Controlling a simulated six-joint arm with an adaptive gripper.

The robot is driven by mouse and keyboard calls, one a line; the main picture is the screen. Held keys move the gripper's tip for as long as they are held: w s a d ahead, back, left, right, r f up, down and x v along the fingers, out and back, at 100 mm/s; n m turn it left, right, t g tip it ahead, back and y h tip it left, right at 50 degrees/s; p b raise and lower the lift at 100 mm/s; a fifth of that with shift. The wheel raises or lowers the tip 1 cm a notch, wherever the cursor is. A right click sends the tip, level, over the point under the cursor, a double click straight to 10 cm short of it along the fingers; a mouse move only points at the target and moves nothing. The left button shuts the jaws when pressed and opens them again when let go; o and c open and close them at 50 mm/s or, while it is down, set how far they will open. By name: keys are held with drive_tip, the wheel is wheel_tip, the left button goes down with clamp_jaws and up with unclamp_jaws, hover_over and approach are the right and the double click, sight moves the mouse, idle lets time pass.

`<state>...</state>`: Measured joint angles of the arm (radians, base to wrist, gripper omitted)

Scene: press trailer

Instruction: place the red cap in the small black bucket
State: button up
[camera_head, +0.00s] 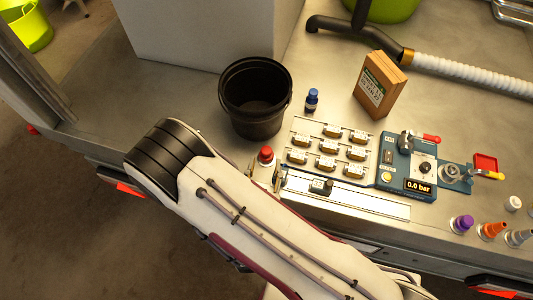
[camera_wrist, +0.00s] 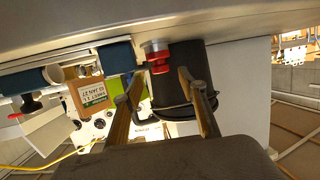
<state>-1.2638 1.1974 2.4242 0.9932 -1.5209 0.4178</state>
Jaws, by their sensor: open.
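The red cap (camera_head: 266,154) sits on a small pale fitting at the counter's front, left of the rack of small parts. It also shows in the wrist view (camera_wrist: 159,65), near the fingertips and roughly between them. My gripper (camera_head: 264,174) is open and empty, with its fingers apart on the near side of the cap; I see no contact. In the wrist view the two fingers (camera_wrist: 161,76) point toward the cap. The small black bucket (camera_head: 255,97) stands upright behind the cap and looks empty. It fills the background of the wrist view (camera_wrist: 190,57), which appears upside down.
A blue-capped bottle (camera_head: 312,99) stands right of the bucket. A rack of small parts (camera_head: 327,147) and a blue gauge unit (camera_head: 408,165) lie to the right. A brown box (camera_head: 380,84) stands behind them. The counter (camera_head: 180,90) left of the bucket is clear.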

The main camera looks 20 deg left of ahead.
sight(266, 151)
drive_tip(key=shift+w+a+f, duration=0.15)
drive_tip(key=shift+w+f, duration=0.05)
drive_tip(key=shift+w, duration=0.5)
drive_tip(key=shift+w, duration=0.15)
drive_tip(key=shift+x, duration=2.45)
drive_tip(key=shift+a+r, duration=0.1)
drive_tip(key=shift+r, duration=0.05)
clamp_jaws()
